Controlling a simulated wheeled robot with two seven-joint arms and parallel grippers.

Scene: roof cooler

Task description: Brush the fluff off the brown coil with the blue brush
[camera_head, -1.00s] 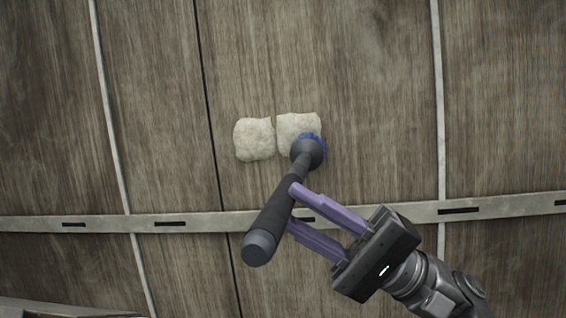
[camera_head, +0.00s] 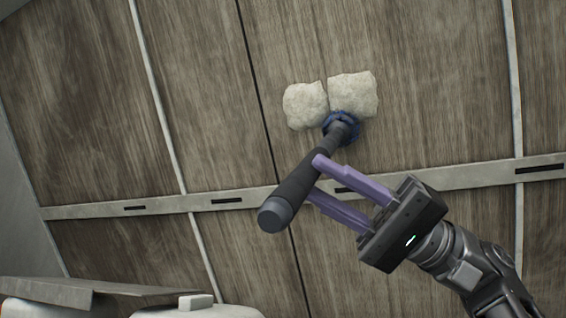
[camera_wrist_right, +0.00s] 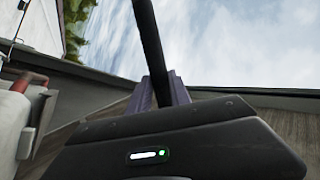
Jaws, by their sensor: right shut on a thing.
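The brown coil (camera_head: 210,130) is a broad, wood-coloured panel with fine upright lines, filling most of the head view. Two pale fluff pads stick to it side by side, a left one (camera_head: 305,106) and a right one (camera_head: 353,95). My right gripper (camera_head: 312,178) is shut on the dark handle of the blue brush (camera_head: 290,194). The brush's blue bristles are at the lower edge of the fluff, near the gap between the pads; the head hides whether they touch. The handle also shows in the right wrist view (camera_wrist_right: 151,40). My left gripper is not in view.
A pale slotted metal strip (camera_head: 100,211) crosses the coil below the fluff, and thin upright strips divide it. Pale casing with a ledge (camera_head: 60,291) is at the lower left. The right wrist view shows a red-handled fitting (camera_wrist_right: 28,82) at left.

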